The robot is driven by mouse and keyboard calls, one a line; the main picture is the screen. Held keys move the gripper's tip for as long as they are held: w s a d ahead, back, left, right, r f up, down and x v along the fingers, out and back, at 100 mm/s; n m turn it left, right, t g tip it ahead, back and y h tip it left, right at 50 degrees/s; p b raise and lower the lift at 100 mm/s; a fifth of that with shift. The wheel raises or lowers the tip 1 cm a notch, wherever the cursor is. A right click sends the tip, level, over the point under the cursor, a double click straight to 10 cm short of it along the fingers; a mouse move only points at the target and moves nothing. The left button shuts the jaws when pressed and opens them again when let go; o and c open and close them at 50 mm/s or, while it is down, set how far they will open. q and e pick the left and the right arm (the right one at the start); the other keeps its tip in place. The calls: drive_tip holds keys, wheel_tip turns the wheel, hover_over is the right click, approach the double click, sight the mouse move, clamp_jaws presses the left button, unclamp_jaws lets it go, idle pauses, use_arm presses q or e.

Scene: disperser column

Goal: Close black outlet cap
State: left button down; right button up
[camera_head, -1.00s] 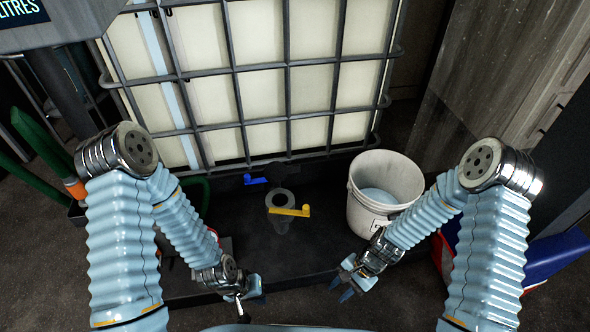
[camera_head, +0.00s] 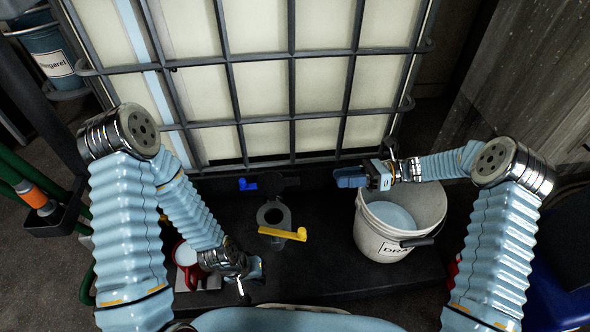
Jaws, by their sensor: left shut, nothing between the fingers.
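The tank outlet is low at the front of the caged tank. It shows as a grey ring (camera_head: 272,214) with a yellow lever (camera_head: 283,233) just below it and a blue lever (camera_head: 247,183) behind it. A dark round shape (camera_head: 283,181) beside the blue lever may be the black outlet cap; it blends into the shadow. My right gripper (camera_head: 350,177) is to the right of this shape and apart from it, above the back of the bucket; its fingers overlap side-on. My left gripper (camera_head: 248,276) is shut and empty, low and in front of the outlet.
A white bucket (camera_head: 385,245) with pale blue liquid stands to the right of the outlet. A red container (camera_head: 181,268) with a white top is beside my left forearm. The tank's metal cage (camera_head: 290,58) bounds the back.

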sight(294, 183)
drive_tip(key=a, duration=0.4)
drive_tip(key=s+a, duration=0.1)
drive_tip(key=a, duration=0.4)
drive_tip(key=s+a, duration=0.1)
drive_tip(key=a, duration=0.3)
drive_tip(key=shift+s+a+r, duration=0.15)
drive_tip(key=shift+s+a, duration=0.05)
drive_tip(key=shift+a, duration=0.05)
drive_tip(key=shift+c, duration=0.5)
clamp_jaws()
